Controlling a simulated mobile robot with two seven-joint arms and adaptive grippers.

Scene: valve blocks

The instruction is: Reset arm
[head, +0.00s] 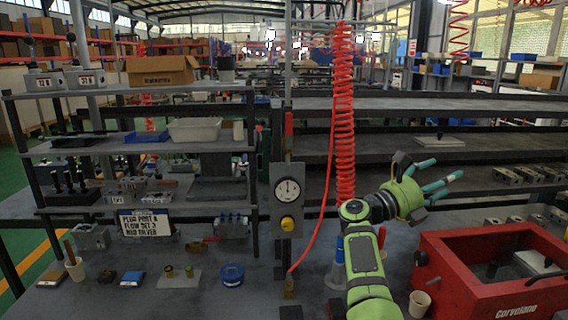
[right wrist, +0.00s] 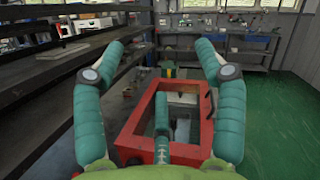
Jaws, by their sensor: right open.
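My right arm is green and rises from the bottom of the head view. Its gripper (head: 440,184) has teal fingers, points to the right and hangs above the bench, up and left of the red box. In the right wrist view the gripper (right wrist: 160,60) has its fingers spread wide at the left and right, with a third finger low in the middle. Nothing is between them. My left gripper is in neither view.
A red open box (head: 448,268) stands at the bench's right, also seen in the right wrist view (right wrist: 127,135). A red coiled hose (head: 344,100) hangs left of the gripper. A gauge panel (head: 287,200) stands left of it. A small cup (head: 420,303) sits by the box.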

